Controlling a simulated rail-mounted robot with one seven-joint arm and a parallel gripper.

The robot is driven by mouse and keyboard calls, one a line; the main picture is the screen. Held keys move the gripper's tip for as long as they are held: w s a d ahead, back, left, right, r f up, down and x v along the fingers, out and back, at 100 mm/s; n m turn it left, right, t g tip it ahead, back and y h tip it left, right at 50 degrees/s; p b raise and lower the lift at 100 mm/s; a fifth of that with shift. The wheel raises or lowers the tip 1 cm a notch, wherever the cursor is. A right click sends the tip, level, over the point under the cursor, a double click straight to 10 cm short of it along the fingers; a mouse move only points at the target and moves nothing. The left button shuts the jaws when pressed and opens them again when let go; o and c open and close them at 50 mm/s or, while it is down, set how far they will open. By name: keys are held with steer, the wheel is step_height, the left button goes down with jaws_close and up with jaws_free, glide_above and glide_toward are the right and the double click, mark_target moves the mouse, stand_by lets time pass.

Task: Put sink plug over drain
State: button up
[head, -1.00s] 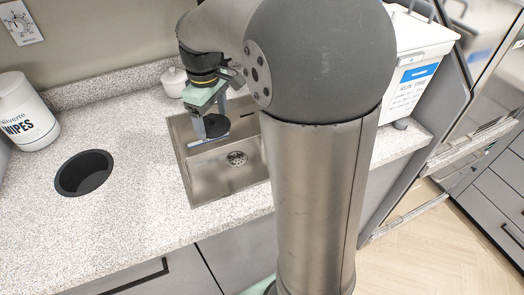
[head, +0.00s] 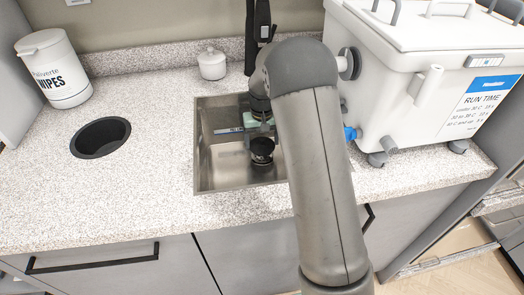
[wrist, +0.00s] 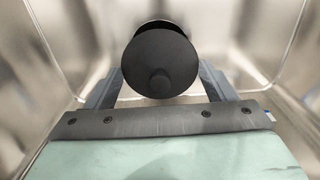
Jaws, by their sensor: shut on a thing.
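The sink plug (head: 262,150) is a black disc with a knob. In the wrist view, the plug (wrist: 160,60) sits between the two grey fingers, its round face towards the camera. My gripper (head: 260,137) is shut on it and points down inside the steel sink (head: 218,165). The plug is low in the basin, in its right half in the head view. I cannot tell whether it touches the floor. The drain is not visible in either view; the plug, gripper or arm covers it.
The sink walls (head: 198,150) surround my gripper closely. A white autoclave-like box (head: 405,90) stands right of the sink. A small lidded white pot (head: 212,64) is behind it. A wipes tub (head: 55,70) and a round black counter hole (head: 100,137) are at the left.

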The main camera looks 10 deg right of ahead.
mark_target(262, 145)
steer(key=shift+f, duration=2.1)
steer(key=shift+f, duration=0.15)
steer(key=o, duration=1)
steer(key=shift+r, duration=3.9)
